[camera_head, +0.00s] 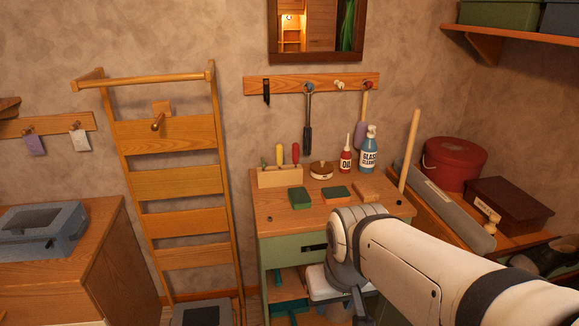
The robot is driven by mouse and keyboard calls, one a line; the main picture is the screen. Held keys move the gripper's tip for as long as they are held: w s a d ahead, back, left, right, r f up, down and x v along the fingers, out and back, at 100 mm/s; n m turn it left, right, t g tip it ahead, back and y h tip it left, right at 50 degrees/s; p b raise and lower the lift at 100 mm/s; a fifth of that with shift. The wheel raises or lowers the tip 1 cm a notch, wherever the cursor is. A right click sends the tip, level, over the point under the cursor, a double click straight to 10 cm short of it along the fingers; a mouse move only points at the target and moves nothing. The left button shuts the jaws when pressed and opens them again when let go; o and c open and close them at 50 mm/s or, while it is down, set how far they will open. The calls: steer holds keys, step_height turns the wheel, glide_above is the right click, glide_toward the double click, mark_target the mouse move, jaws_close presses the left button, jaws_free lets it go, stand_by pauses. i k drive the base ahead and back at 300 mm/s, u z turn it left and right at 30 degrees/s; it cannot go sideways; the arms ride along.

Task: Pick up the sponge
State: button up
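Several small blocks lie on the top of the small green cabinet (275,212). A dark green block (299,198) lies at the left, and a green-topped block with an orange-brown side (336,194) lies in the middle. A tan block (367,189) lies at the right. The green ones look like sponges, but I cannot tell for certain which is the sponge. My white arm reaches in from the lower right and bends downward in front of the cabinet. My gripper's fingers do not show.
Behind the blocks stand a screwdriver holder (280,177), a round tin (321,170), a red oil bottle (346,158) and a blue glass cleaner bottle (369,150). A wooden ladder (180,184) leans left. A grey roll (440,205) and red box (453,163) are right.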

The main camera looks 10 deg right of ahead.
mark_target(338, 194)
steer(key=i, duration=0.85)
steer(key=z, duration=0.05)
